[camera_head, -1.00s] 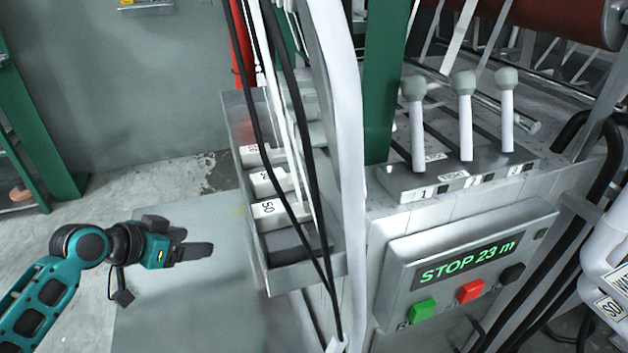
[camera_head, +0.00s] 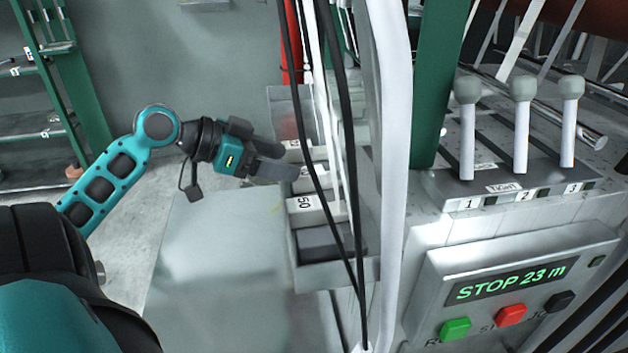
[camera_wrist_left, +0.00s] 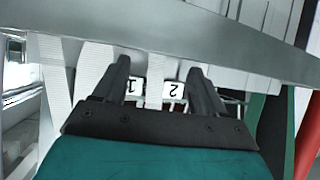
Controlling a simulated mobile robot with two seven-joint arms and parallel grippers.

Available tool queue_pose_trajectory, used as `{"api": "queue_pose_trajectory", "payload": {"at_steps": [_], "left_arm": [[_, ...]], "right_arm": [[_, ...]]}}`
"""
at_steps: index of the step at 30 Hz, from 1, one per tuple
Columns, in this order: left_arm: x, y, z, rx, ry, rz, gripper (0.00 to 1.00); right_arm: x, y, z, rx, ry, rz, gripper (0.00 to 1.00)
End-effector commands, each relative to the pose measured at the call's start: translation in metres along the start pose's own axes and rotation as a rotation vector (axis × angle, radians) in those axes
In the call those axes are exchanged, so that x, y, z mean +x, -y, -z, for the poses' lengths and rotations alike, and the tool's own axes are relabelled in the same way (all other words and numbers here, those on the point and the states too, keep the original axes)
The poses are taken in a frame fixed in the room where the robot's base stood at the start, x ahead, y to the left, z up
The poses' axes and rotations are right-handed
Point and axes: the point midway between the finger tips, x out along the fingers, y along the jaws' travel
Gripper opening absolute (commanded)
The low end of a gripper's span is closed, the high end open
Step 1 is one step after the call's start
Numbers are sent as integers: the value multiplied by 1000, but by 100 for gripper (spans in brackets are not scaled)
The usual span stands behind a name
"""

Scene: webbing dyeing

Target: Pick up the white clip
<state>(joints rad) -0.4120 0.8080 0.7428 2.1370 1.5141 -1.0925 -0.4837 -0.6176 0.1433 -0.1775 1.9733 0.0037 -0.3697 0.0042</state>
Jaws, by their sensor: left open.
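I cannot pick out the white clip for certain in either view. In the head view, white blocks sit in a narrow grey tray (camera_head: 325,275); the nearest white block (camera_head: 318,211) is marked 50. My left gripper (camera_head: 288,162) is open, with its fingers at the tray's left side near the farther blocks. They partly hide those blocks. In the left wrist view, the open fingers (camera_wrist_left: 158,72) point toward white straps (camera_wrist_left: 98,62) and number plates 1 and 2 (camera_wrist_left: 173,89). Nothing shows held between them. My right gripper is not in view.
Black cables (camera_head: 345,190) and a white strap (camera_head: 393,150) hang in front of the tray's right side. A green post (camera_head: 440,80), three levers and a control box (camera_head: 520,275) reading STOP 23 m stand right. A metal bar (camera_wrist_left: 160,35) crosses the wrist view.

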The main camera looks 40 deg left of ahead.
Motion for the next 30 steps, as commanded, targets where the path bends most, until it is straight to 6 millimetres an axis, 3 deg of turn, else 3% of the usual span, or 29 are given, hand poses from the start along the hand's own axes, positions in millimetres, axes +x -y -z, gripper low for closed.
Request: {"api": "queue_pose_trajectory", "payload": {"at_steps": [8,18,28,30], "left_arm": [[16,1,0,0,0,1,71],[55,2,0,1,-1,2,71],[61,1,0,0,1,2,71],[61,1,0,0,1,2,66]], "right_arm": [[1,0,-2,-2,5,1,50],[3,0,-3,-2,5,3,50],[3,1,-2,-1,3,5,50],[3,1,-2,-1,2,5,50]]}}
